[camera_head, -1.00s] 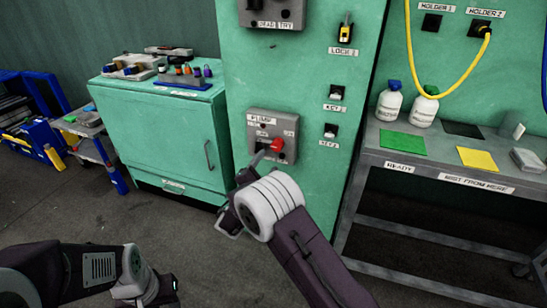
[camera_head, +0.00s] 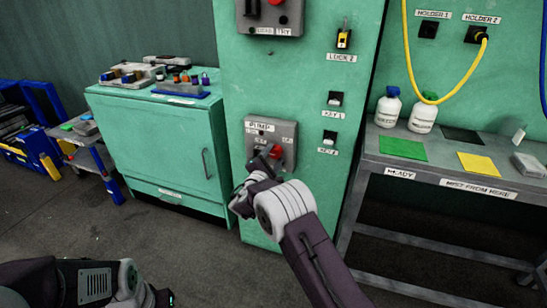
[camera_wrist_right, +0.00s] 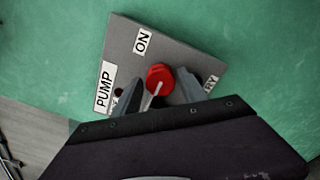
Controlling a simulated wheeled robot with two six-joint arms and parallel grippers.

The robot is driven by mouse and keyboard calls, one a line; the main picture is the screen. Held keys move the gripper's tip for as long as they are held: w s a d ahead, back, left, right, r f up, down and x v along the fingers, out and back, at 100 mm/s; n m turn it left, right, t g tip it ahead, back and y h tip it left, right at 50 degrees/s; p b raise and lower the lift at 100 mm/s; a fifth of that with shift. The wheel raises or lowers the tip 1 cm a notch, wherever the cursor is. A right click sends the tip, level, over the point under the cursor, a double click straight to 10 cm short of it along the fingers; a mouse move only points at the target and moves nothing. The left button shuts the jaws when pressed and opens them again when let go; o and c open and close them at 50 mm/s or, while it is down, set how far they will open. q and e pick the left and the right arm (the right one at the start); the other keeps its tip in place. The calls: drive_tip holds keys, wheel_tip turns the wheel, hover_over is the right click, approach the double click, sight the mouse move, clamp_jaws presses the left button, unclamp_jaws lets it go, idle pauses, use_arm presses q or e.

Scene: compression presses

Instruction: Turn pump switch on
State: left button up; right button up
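The pump switch is a red knob (camera_head: 276,152) on a grey box (camera_head: 288,130) labelled PUMP, fixed to the green panel. In the right wrist view the red knob (camera_wrist_right: 160,76) has a pale pointer slanting down-left, away from the ON label (camera_wrist_right: 143,42). My right gripper (camera_head: 268,158) is at the knob. In the right wrist view its two dark fingers (camera_wrist_right: 160,90) stand apart, one on each side of the knob; whether they touch it I cannot tell. My left gripper (camera_head: 163,298) is at the bottom left edge, mostly cut off.
Key switches (camera_head: 335,99) and a yellow lock (camera_head: 343,39) sit on the panel right of the pump box. A green cabinet (camera_head: 160,150) stands left. A grey bench (camera_head: 440,172) with bottles (camera_head: 423,115) stands right, under a hanging yellow hose (camera_head: 406,50).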

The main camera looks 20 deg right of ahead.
clamp_jaws()
idle(1.2)
